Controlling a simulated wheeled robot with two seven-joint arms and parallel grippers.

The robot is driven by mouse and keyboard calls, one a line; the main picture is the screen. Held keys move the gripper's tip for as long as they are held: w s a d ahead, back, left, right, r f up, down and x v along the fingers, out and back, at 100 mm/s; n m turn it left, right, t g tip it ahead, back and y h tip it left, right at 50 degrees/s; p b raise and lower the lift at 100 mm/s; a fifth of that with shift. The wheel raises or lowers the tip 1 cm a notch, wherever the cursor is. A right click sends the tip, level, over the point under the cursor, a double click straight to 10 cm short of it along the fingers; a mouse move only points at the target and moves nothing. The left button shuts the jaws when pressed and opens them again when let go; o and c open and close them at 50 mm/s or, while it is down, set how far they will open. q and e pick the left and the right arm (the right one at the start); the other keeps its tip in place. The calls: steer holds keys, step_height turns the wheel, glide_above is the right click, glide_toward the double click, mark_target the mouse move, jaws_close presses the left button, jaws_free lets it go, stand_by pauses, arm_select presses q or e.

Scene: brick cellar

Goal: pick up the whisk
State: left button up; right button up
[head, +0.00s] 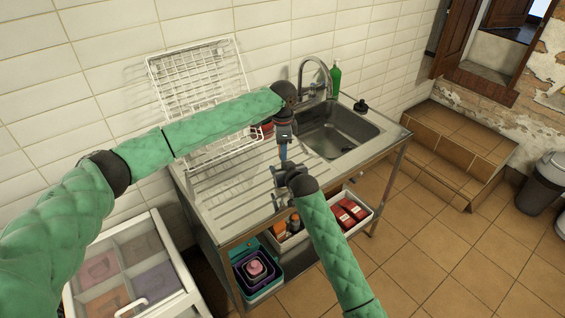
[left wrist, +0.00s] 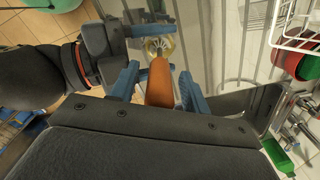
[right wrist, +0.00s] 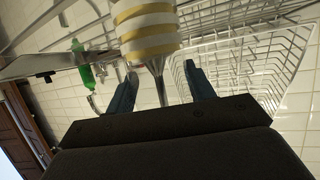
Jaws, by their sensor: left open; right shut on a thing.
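The whisk is hardly visible in the head view, where both grippers meet above the sink's drainboard. In the left wrist view an orange handle (left wrist: 160,84) lies between the parted blue fingers of my left gripper (left wrist: 160,88), with a pale yellowish part beyond it. My left gripper (head: 284,152) is open, just above my right gripper (head: 281,174). In the right wrist view a yellow-and-white striped part (right wrist: 145,30) of the whisk tapers to a metal neck between the fingers of my right gripper (right wrist: 160,88). My right gripper is shut on the whisk.
A white wire dish rack (head: 195,80) stands behind the ribbed drainboard (head: 235,195). The sink basin (head: 340,130), tap (head: 315,62) and green bottle (head: 335,78) are to the right. Bins sit beneath.

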arm_select(q)
steer(key=c, duration=1)
